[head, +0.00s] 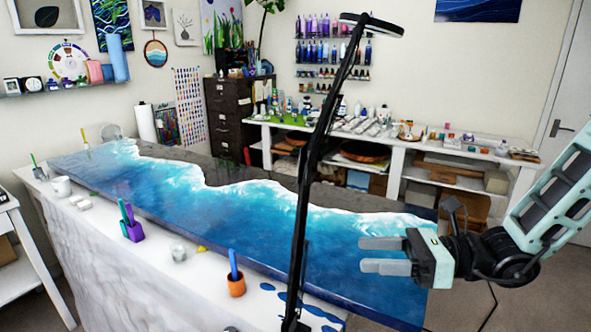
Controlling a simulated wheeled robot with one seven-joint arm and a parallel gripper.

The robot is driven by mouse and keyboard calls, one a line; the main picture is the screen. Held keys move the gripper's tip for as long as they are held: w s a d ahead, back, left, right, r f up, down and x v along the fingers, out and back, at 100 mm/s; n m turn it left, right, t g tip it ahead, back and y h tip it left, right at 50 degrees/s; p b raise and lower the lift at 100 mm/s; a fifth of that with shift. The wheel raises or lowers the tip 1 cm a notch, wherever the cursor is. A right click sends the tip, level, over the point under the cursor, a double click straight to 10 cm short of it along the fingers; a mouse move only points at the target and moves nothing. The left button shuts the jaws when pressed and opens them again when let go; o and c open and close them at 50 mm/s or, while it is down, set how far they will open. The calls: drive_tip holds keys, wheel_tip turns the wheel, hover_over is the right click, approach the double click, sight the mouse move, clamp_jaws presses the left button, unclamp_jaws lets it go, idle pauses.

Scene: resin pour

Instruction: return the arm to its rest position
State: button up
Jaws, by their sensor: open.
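My gripper (378,255) is at the right of the head view, with its two grey fingers pointing left. The fingers are apart and nothing is between them. My arm comes in from the right edge, and the gripper shows in front of the right end of the blue resin panel (230,218). I cannot tell how high the gripper is above the panel. The panel has a white wave line and a dark far side, and lies along the long white table (100,255).
A black lamp stand (304,190) rises left of my gripper. White shelving (400,160) lines the back. Floor shows at the lower right.

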drive_tip(key=s+a+f+n+g+h+b, duration=0.1)
drive_tip(key=s+f+n+g+h+b, duration=0.1)
drive_tip(key=s+n+h, duration=0.6)
drive_tip(key=s+a+f+n+g+h+b, duration=0.1)
drive_tip(key=s+n+h, duration=0.7)
drive_tip(key=n, duration=1.4)
drive_tip(key=shift+s+a+f+n+g+b, duration=0.4)
drive_tip(key=shift+s+f+g, duration=0.2)
drive_tip(key=shift+s+f, duration=0.45)
drive_tip(key=shift+w+f, duration=0.15)
